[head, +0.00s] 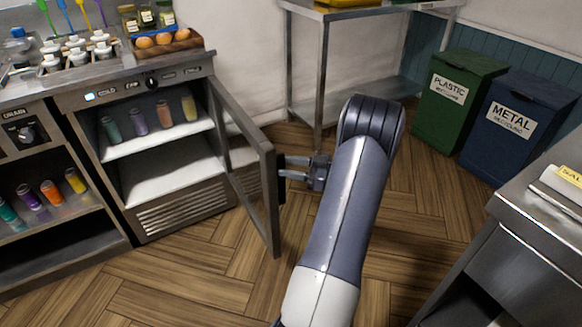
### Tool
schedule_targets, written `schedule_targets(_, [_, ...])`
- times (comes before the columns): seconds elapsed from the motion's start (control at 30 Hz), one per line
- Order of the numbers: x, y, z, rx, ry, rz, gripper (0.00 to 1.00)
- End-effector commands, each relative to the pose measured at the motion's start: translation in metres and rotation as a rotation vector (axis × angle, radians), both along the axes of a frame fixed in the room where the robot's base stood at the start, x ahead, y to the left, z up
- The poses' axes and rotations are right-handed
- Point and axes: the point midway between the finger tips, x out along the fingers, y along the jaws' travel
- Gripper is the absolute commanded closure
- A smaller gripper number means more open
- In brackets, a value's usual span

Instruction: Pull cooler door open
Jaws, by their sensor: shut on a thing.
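The cooler (160,85) stands at the left under the counter. Its glass door (262,150) is hinged on the right side and stands wide open, swung out over the floor. Several bottles (163,112) stand on the upper white shelf, and the lower shelf is bare. My gripper (284,174) is at the outer side of the door near its free edge, shut on the dark door handle (281,180). The fingers partly hide the handle.
A steel table (318,60) stands behind the door, with green (455,95) and blue (515,120) recycling bins to its right. A steel counter (540,235) is at the right. The wooden floor (190,275) in front of the cooler is clear.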

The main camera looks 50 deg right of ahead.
Motion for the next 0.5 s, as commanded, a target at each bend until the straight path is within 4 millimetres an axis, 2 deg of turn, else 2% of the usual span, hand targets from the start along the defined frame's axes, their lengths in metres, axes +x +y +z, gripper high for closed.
schedule_targets(0.03, [0.0090, -0.0071, 0.0061, -0.017, -0.013, -0.026, 0.99])
schedule_targets(0.13, [0.0090, -0.0071, 0.0063, -0.018, -0.012, -0.026, 0.98])
schedule_targets(0.17, [0.0090, -0.0071, 0.0064, -0.018, -0.012, -0.026, 0.58])
schedule_targets(0.2, [0.0091, -0.0072, 0.0064, -0.019, -0.013, -0.026, 0.59])
schedule_targets(0.3, [0.0091, -0.0072, 0.0065, -0.019, -0.013, -0.026, 0.48])
schedule_targets(0.5, [0.0085, -0.0077, 0.0063, -0.020, -0.013, -0.028, 0.48])
